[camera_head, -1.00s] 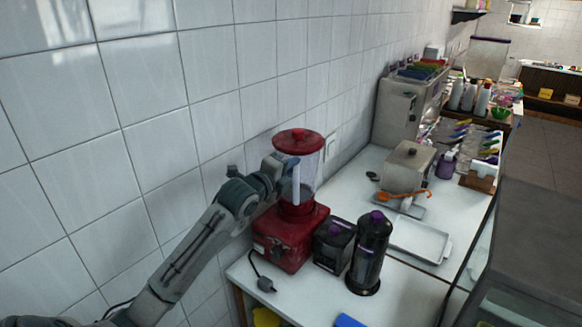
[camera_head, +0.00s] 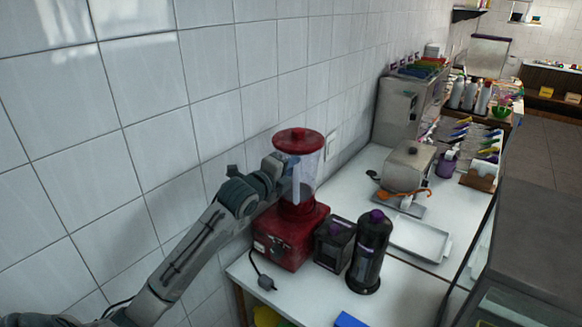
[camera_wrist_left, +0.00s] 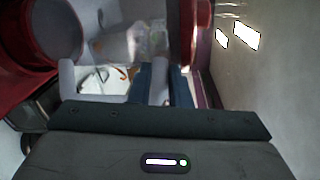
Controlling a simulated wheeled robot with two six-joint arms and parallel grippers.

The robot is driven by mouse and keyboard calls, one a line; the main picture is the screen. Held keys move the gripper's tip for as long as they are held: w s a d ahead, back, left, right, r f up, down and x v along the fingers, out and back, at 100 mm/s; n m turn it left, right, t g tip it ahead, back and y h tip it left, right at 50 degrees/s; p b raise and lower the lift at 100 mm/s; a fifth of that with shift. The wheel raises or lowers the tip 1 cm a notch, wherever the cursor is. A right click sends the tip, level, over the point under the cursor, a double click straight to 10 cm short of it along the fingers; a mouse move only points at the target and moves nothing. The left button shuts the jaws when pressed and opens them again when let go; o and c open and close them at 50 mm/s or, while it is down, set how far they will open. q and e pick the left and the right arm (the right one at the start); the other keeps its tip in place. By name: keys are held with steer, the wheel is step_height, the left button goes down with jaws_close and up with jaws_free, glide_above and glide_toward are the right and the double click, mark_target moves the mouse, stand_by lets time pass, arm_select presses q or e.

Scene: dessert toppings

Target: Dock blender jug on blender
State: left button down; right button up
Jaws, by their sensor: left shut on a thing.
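The clear blender jug (camera_head: 307,176) with a red lid (camera_head: 298,141) stands upright over the red blender base (camera_head: 288,238) on the white counter. Its red bottom collar (camera_head: 298,208) meets the top of the base; I cannot tell whether it is fully seated. My left gripper (camera_head: 284,168) is shut on the jug's handle, at the jug's left side. In the left wrist view the two fingers (camera_wrist_left: 161,84) close around the pale handle, with the jug's clear wall (camera_wrist_left: 95,65) beyond. My right gripper is not in view.
A black box-shaped appliance (camera_head: 334,242) and a tall dark canister (camera_head: 370,252) stand just right of the base. A power plug (camera_head: 265,283) lies in front. A white tray (camera_head: 418,238) and a steel container (camera_head: 408,166) are farther back. The tiled wall (camera_head: 160,150) is close on the left.

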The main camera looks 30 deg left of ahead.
arm_select(q)
steer(key=shift+r, duration=0.2)
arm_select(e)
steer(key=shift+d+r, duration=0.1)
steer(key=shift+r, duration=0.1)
arm_select(q)
steer(key=shift+f+b, duration=0.3)
steer(key=shift+f, duration=0.4)
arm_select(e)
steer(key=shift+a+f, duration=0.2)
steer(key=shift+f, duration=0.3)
arm_select(q)
steer(key=c, duration=1.6)
jaws_free()
steer(key=shift+s+d+r+p, duration=0.25)
steer(key=shift+s+d+p, duration=0.35)
steer(key=shift+s, duration=1.05)
steer(key=shift+s+d+r+p, duration=0.2)
steer(key=shift+s+d+p, duration=0.4)
steer(key=shift+s, duration=1.05)
steer(key=shift+s+d+r+p, duration=0.35)
steer(key=shift+s+p, duration=0.4)
steer(key=shift+s, duration=0.9)
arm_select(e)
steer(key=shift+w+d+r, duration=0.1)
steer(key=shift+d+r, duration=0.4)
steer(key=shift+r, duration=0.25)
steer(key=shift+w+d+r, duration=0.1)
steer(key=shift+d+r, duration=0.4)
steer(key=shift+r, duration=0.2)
